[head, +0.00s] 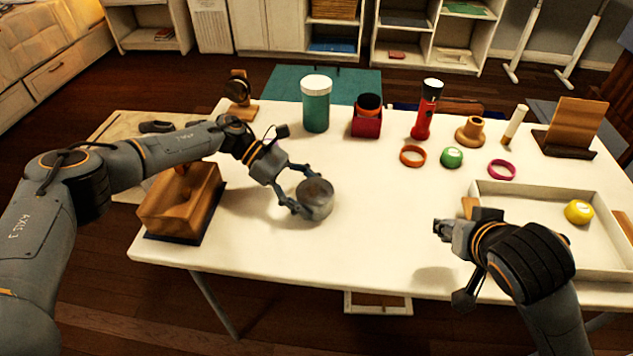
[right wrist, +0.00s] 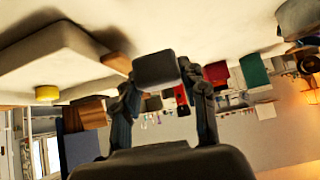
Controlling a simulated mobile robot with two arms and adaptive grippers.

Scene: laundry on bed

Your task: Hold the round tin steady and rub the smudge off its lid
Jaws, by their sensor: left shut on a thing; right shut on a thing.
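The round tin (head: 317,207) is grey and stands on the white table left of the middle in the head view. Its lid (head: 317,189) faces up and has a brownish, dark patch. My left gripper (head: 305,203) is shut on the tin's side, one finger on each side. My right gripper (head: 443,229) is above the table's front right part, well apart from the tin. In the right wrist view it is shut on a dark grey block (right wrist: 156,68), held between its fingertips. The block's underside cannot be seen clearly.
A white tray (head: 527,189) with a yellow round thing (head: 578,211) lies at the right. A wooden box (head: 180,204) stands at the left. A teal jar (head: 316,105), red box (head: 366,122) and red flashlight (head: 426,110) stand behind. The table between both grippers is clear.

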